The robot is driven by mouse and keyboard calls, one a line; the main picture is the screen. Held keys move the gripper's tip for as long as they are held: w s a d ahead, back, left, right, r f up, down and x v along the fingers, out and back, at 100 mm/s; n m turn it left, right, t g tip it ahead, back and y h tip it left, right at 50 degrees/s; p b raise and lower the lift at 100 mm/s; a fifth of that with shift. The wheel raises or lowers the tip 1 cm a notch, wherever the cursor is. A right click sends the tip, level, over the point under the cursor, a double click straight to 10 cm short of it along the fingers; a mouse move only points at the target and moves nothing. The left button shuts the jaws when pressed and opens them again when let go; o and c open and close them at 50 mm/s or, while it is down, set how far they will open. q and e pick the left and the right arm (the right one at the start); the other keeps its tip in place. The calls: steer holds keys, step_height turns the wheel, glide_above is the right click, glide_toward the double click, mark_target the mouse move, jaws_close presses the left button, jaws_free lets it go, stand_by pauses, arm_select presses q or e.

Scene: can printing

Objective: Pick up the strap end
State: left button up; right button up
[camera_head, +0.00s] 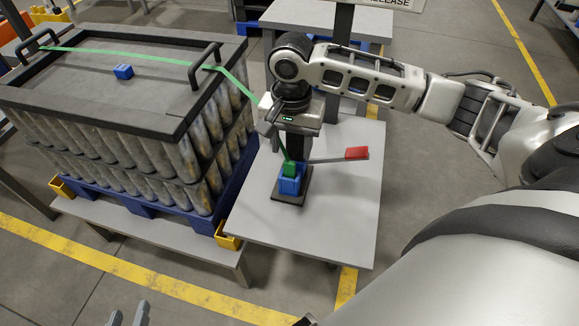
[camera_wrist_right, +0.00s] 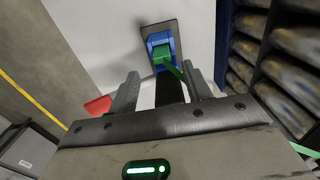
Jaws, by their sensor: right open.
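The green strap (camera_head: 130,53) runs across the lid of the can stack and down to the small table. Its green end piece (camera_head: 289,169) sits in a blue holder (camera_head: 289,187) on a dark base plate. In the right wrist view the strap end (camera_wrist_right: 160,54) shows ahead of my fingers, in the blue holder (camera_wrist_right: 158,38). My right gripper (camera_wrist_right: 160,72) is open and empty, with its fingers spread on either side of the line to the strap end.
A lever with a red handle (camera_head: 356,153) sticks out right of the holder. The can stack under a dark lid (camera_head: 75,75) stands left, with a blue block (camera_head: 123,71) on top. The small table (camera_head: 340,215) is otherwise mostly clear.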

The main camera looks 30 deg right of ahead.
mark_target(290, 162)
step_height(290, 162, down, 6)
steer(key=shift+a+r+b, duration=0.1)
steer(key=shift+a+b, duration=0.05)
steer(key=shift+b, duration=0.45)
steer(key=c, duration=1.1)
